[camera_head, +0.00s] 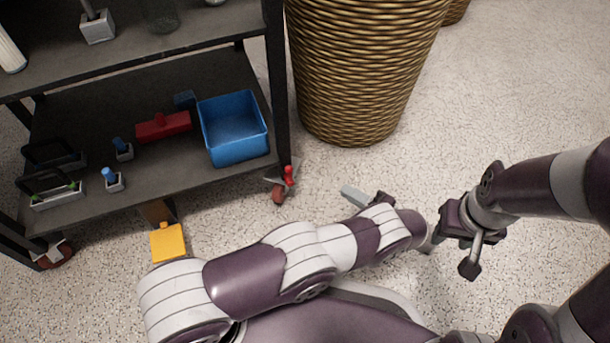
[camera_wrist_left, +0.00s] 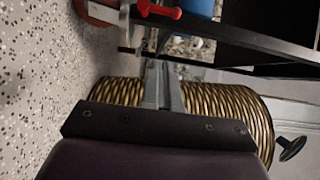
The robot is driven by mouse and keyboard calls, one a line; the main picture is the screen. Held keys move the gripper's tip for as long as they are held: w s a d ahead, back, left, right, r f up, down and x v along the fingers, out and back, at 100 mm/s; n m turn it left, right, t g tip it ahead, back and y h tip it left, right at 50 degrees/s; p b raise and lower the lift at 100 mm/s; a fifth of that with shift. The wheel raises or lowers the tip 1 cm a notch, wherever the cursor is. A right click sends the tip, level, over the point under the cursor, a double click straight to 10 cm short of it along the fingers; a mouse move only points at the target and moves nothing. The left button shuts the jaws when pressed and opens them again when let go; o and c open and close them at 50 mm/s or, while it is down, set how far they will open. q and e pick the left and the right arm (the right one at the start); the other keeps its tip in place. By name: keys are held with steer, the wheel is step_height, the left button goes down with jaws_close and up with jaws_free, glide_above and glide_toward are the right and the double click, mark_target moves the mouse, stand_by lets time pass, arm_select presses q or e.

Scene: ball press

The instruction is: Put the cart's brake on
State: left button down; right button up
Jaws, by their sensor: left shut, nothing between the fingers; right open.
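The dark cart (camera_head: 195,185) stands at the left on castors. Its near right castor has a red wheel (camera_head: 279,194) and a small red lever (camera_head: 289,175) above it. In the left wrist view the red lever (camera_wrist_left: 158,10) shows at the top, beyond my fingertips, with the red wheel (camera_wrist_left: 98,10) beside it. My left gripper (camera_head: 349,192) is shut and empty, low over the floor to the right of the castor, fingers pointing toward it and apart from it. It also shows in the left wrist view (camera_wrist_left: 158,65). My right gripper (camera_head: 456,254) is open and empty further right.
A yellow plate (camera_head: 168,243) projects from beneath the cart's front. The lower shelf carries a blue bin (camera_head: 233,128), a red object (camera_head: 163,126) and small tools. A large wicker basket (camera_head: 355,70) stands right of the cart. Speckled floor between basket and my arms is clear.

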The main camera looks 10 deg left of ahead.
mark_target(289, 176)
arm_select(q)
steer(key=s+a+b+x, duration=0.1)
steer(key=b+x, duration=0.3)
steer(key=x, duration=0.8)
steer(key=shift+s+a, duration=0.3)
steer(key=shift+s, duration=0.4)
arm_select(e)
step_height(289, 176, down, 4)
steer(key=shift+f, duration=0.15)
arm_select(q)
steer(key=shift+r, duration=0.15)
